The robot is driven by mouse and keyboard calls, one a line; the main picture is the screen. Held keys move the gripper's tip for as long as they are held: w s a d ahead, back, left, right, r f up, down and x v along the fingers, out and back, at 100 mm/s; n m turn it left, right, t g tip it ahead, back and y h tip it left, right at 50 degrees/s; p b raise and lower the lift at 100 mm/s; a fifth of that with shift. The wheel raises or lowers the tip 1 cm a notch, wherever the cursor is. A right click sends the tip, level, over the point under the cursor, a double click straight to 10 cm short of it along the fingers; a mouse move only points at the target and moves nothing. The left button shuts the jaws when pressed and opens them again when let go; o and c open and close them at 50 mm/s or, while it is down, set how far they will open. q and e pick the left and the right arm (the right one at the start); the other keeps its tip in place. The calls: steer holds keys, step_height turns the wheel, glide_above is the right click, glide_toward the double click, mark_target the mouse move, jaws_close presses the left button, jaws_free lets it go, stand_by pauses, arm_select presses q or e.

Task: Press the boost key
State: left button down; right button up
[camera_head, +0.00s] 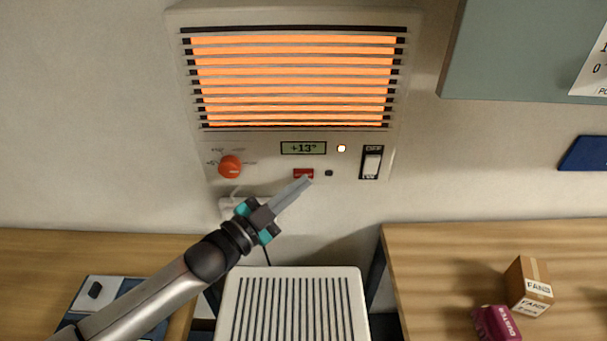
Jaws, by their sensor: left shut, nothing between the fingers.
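A heater panel (297,135) is on the wall, with orange glowing bars behind its slats. Its display (304,148) reads +13° and a small light (341,148) beside it is lit. A red key (301,173) sits below the display; its label is too small to read. A small dark button (329,173) is to its right. My left gripper (306,181) is shut and empty, its tips at the lower edge of the red key, partly covering it. I cannot tell whether they touch. My right gripper is not in view.
An orange knob (230,166) is left on the panel, a rocker switch (371,162) right. A slatted white unit (292,302) stands below. The right-hand table (440,270) holds a FANS box (529,286) and a magenta item (496,323). A teal cabinet (510,50) hangs upper right.

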arm_select(q)
steer(key=shift+w, duration=0.3)
steer(key=shift+s, duration=0.15)
stand_by(0.4)
steer(key=shift+s+p, duration=0.45)
steer(key=shift+s, duration=0.2)
steer(key=s+p, duration=0.3)
steer(key=s, duration=0.2)
stand_by(0.8)
